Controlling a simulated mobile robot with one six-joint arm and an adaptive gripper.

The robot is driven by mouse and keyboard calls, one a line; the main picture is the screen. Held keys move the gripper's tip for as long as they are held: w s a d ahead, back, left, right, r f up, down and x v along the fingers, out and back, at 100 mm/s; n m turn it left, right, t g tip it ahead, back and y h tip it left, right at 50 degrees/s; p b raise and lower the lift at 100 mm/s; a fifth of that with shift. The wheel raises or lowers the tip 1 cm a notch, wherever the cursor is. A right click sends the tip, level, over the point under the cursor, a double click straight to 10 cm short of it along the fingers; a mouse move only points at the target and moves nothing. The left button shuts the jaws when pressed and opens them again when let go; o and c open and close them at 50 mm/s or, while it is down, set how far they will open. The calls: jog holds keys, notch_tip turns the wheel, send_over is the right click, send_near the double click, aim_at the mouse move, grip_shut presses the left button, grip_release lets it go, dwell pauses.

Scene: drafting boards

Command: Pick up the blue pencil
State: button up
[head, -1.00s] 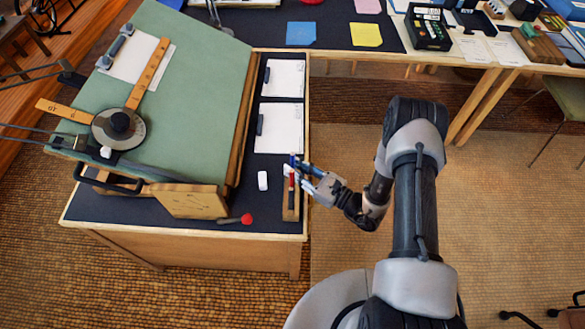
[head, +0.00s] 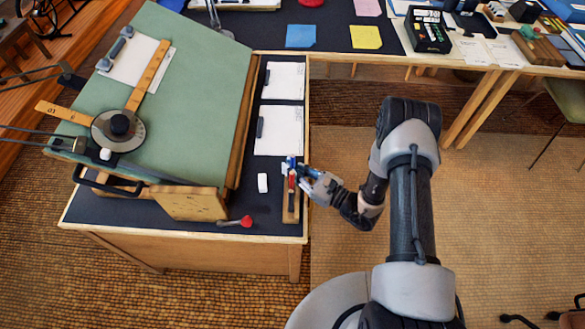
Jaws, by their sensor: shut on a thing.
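The blue pencil (head: 291,161) shows as a small blue piece at the far end of the narrow wooden pencil tray (head: 290,214), on the right edge of the dark desk top. My gripper (head: 297,171) reaches in from the right, just over that end of the tray, and is shut on the blue pencil. The fingers cover much of it, and whether it still touches the tray cannot be told. A red pencil (head: 291,182) stands out right beside the fingers, at the tray.
A white eraser (head: 262,183) lies left of the tray, with a red-ended tool (head: 246,221) in front. White paper sheets (head: 279,130) lie behind. The tilted green drafting board (head: 190,90) takes up the left. Floor to the right is open.

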notch_tip(320, 180, up, 20)
jog(key=p, duration=0.6)
jog(key=shift+o, duration=0.9)
grip_shut()
jog(key=shift+d, duration=0.1)
